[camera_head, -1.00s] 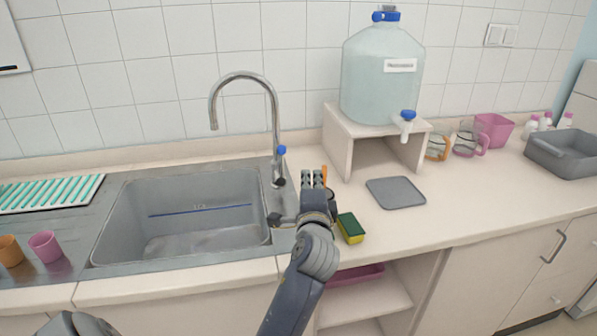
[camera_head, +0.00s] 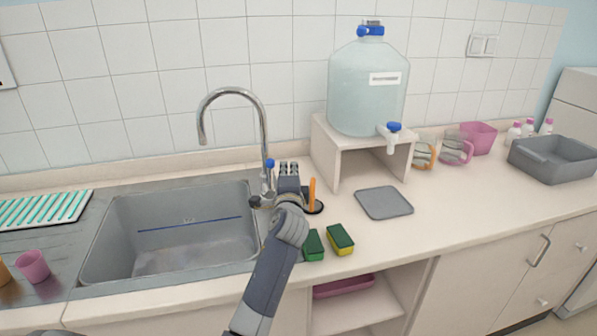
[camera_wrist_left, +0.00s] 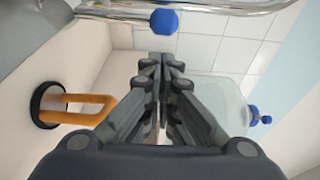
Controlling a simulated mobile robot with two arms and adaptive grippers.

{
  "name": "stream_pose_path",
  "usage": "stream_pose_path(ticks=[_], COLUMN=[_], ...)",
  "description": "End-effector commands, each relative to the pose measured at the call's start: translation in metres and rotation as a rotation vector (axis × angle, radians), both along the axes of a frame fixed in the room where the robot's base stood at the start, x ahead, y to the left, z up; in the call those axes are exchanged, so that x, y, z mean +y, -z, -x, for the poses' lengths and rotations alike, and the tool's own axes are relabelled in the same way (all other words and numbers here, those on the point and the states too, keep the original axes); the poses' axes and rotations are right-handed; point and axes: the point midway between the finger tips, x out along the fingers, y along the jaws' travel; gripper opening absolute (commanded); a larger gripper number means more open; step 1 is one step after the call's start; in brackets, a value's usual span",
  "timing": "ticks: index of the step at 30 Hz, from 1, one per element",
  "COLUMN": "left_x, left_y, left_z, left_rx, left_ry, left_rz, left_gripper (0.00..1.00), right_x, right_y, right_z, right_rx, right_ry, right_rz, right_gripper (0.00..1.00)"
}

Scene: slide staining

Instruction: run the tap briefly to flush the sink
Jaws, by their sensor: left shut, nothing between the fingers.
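The chrome tap (camera_head: 264,130) arches over the grey sink (camera_head: 190,215) at the left. Its blue-tipped handle (camera_head: 270,164) sits low on the tap's column; the blue tip also shows at the top of the left wrist view (camera_wrist_left: 164,21). No water shows at the spout. My left gripper (camera_head: 289,169) is shut and empty, just right of the tap's column in the head view. In the left wrist view its closed fingers (camera_wrist_left: 163,62) are just below and apart from the blue tip. The tap's base is partly hidden behind my gripper. My right gripper is not in view.
An orange-handled thing on a dark round base (camera_head: 312,195) stands close right of my gripper. Two sponges (camera_head: 340,239) lie in front. A large water jug (camera_head: 368,85) stands on a wooden stand (camera_head: 322,150). A grey mat (camera_head: 384,202) lies on the counter. Pink cup (camera_head: 33,266) at left.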

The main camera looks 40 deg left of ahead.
Motion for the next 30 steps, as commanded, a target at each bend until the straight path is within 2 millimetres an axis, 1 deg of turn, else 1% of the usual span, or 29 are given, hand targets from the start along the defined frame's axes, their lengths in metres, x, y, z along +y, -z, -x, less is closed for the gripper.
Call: stream_pose_path(ticks=[1, 4, 15, 21, 30], left_x=[0.004, 0.009, 0.011, 0.023, 0.025], left_y=[-0.001, 0.0, 0.0, -0.001, -0.002], left_z=[0.002, 0.004, 0.005, 0.014, 0.015], left_rx=[0.001, 0.001, -0.001, -0.056, -0.061], left_ry=[0.0, 0.0, 0.0, 0.0, -0.003], left_rz=[-0.001, -0.001, 0.002, 0.049, 0.053], left_gripper=[0.0, 0.0, 0.0, 0.0, 0.0], right_x=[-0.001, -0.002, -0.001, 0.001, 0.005], right_y=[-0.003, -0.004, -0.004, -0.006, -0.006], right_z=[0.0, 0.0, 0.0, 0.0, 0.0], right_rx=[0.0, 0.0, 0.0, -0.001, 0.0], right_ry=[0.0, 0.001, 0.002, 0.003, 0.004], right_rz=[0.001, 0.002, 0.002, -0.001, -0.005], right_gripper=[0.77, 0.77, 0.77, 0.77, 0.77])
